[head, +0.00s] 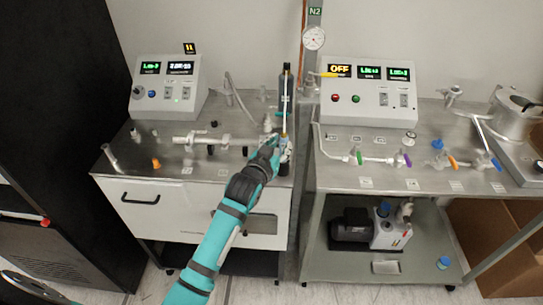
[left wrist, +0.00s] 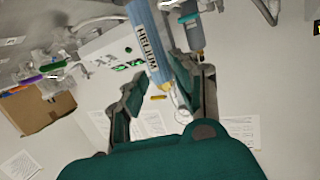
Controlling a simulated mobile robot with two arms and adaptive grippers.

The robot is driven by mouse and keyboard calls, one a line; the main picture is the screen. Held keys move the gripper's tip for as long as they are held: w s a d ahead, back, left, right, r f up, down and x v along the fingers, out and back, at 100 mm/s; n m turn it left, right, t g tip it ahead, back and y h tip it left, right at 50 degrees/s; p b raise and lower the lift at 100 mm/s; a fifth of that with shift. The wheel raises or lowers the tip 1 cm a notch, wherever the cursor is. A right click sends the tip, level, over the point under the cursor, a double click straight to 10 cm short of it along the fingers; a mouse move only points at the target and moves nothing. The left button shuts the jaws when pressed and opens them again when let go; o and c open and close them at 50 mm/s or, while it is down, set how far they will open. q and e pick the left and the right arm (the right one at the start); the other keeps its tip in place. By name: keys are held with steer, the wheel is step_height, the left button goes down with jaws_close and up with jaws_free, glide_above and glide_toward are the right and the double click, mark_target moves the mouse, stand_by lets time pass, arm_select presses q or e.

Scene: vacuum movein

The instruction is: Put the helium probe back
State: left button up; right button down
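In the head view my left gripper (head: 274,148) is at the right end of the left bench, just below an upright slim probe (head: 285,115) in front of a dark column (head: 286,88). A grey cylinder with a blue part (left wrist: 190,32) stands next to the probe.
The left bench (head: 130,165) carries a pipe line (head: 200,142) and a control box (head: 167,87). A narrow gap separates the benches.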

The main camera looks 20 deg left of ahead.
arm_select(q)
steer(key=v, duration=0.6)
steer(key=s+f+g, duration=0.3)
steer(key=s+f, duration=0.2)
steer(key=f, duration=0.8)
steer(key=s+f+g, duration=0.2)
steer(key=s+f, duration=0.3)
steer(key=f, duration=0.8)
steer(key=s+f+g, duration=0.3)
steer(key=s+f, duration=0.2)
steer(key=f, duration=0.8)
steer(key=s+a+f+g, duration=0.1)
steer(key=s+f+g, duration=0.1)
steer(key=s+f, duration=0.4)
steer(key=s+a+f+g, duration=0.1)
steer(key=s+f, duration=0.5)
steer(key=s, duration=1.1)
steer(key=s+a+f+m+g, duration=0.1)
steer(key=s+f+g, duration=0.2)
steer(key=s, duration=0.9)
step_height(320, 180, down, 3)
steer(key=shift+s+a+f+g+y+b, duration=0.2)
steer(key=shift+s+g+y+b, duration=0.1)
steer(key=shift+y+b, duration=0.1)
steer(key=shift+w, duration=0.1)
